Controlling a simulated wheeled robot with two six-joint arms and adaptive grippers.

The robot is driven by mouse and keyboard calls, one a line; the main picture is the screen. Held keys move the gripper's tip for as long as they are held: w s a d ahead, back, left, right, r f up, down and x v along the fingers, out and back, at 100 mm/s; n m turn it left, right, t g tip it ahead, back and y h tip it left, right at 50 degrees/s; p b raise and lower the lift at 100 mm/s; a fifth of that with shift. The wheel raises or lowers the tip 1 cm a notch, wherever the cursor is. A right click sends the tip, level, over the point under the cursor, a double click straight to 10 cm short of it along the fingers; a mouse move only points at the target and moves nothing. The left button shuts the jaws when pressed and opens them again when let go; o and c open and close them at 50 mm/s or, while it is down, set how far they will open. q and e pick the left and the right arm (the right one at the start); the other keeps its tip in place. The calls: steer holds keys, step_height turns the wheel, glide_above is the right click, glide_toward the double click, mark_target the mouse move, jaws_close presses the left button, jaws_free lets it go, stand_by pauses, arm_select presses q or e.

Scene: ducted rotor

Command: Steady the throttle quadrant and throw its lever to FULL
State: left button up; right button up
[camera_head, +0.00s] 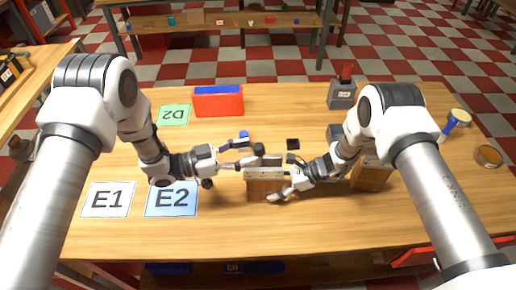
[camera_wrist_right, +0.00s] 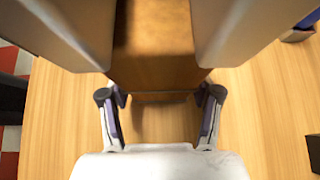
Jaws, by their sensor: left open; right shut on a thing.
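The throttle quadrant appears to be the wooden box (camera_head: 262,186) with a pale top plate, at the middle of the table's near half. My right gripper (camera_head: 284,178) is shut on its right side. In the right wrist view its brown body (camera_wrist_right: 155,70) stands between the fingers (camera_wrist_right: 160,105). My left gripper (camera_head: 256,154) is open, its fingers reaching right to just above and behind the box top. The lever and its setting cannot be made out; fingers and dark parts crowd that spot.
A red bin with blue inside (camera_head: 218,102) stands at the back left. Cards D2 (camera_head: 174,115), E1 (camera_head: 108,200) and E2 (camera_head: 172,199) lie left. A grey box with a red top part (camera_head: 342,94) stands at the back right. A wooden block (camera_head: 371,177) is beside my right arm.

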mark_target(258, 150)
arm_select(q)
steer(key=x, duration=0.4)
